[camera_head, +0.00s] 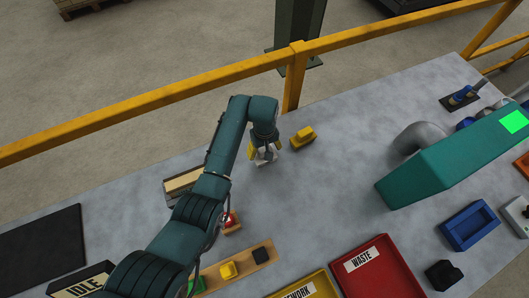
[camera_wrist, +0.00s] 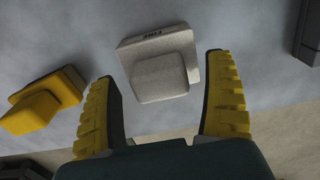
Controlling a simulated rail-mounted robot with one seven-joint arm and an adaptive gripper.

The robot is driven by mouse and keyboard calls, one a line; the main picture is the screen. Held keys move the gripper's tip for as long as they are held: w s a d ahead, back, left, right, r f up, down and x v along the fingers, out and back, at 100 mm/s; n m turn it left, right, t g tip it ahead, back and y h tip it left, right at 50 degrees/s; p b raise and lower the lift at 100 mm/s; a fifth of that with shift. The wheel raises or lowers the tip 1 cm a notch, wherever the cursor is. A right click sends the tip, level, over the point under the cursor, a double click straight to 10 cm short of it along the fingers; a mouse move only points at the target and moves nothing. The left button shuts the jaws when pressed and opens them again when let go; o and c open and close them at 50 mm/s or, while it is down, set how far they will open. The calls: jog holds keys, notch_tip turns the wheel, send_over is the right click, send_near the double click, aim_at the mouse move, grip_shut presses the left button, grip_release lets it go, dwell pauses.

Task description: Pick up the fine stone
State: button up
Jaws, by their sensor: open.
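The fine stone (camera_wrist: 160,78) is a pale grey-white block with a square base and a raised knob, with dark lettering on its edge. In the wrist view it sits at the middle top on the grey surface. My gripper (camera_wrist: 161,70) is open, with one yellow ridged finger on the left of the knob and one on the right. Gaps show between the knob and both fingers. In the head view my gripper (camera_head: 264,158) is low over the table, and the stone is mostly hidden by it.
A yellow block (camera_head: 302,138) stands close to the right of my gripper; it also shows in the wrist view (camera_wrist: 42,100). A wooden strip (camera_head: 243,263) holds small blocks. The red waste tray (camera_head: 370,272) and a green machine (camera_head: 440,160) are farther right. A yellow rail (camera_head: 190,88) runs behind the table.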

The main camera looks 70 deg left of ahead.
jog(key=c, duration=1.3)
jog(key=shift+r, duration=0.1)
jog(key=shift+c, duration=0.3)
notch_tip(320, 180, up, 10)
jog(key=shift+p, duration=0.6)
